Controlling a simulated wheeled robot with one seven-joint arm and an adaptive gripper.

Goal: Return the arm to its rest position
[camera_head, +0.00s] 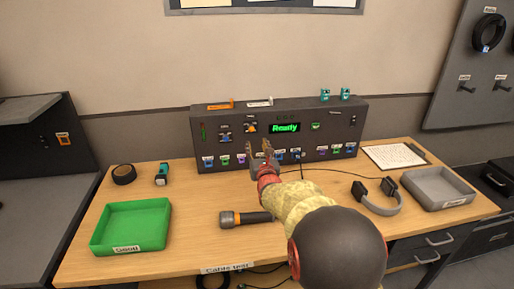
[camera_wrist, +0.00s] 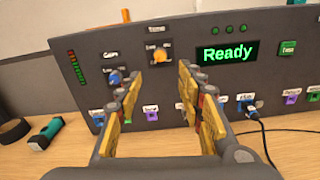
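My gripper (camera_head: 264,158) is in front of the dark tester panel (camera_head: 345,125) at the back of the bench. In the wrist view my gripper (camera_wrist: 160,98) has its two yellow-padded fingers spread apart, with nothing between them. The panel's green display reads "Ready" (camera_wrist: 228,53). A blue knob (camera_wrist: 115,78) and an orange knob (camera_wrist: 158,55) sit on the panel's face beyond the fingers. A row of coloured sockets runs along its lower edge, and a blue plug with a cable (camera_wrist: 250,112) is in one at the right. My arm covers part of the bench front.
A green tray (camera_head: 130,228) stands at the left and a grey tray (camera_head: 440,188) at the right. A flashlight (camera_head: 245,218) lies left of my arm; headphones (camera_head: 380,197) lie to its right. A tape roll (camera_head: 124,174) and a teal item (camera_head: 162,174) lie at back left.

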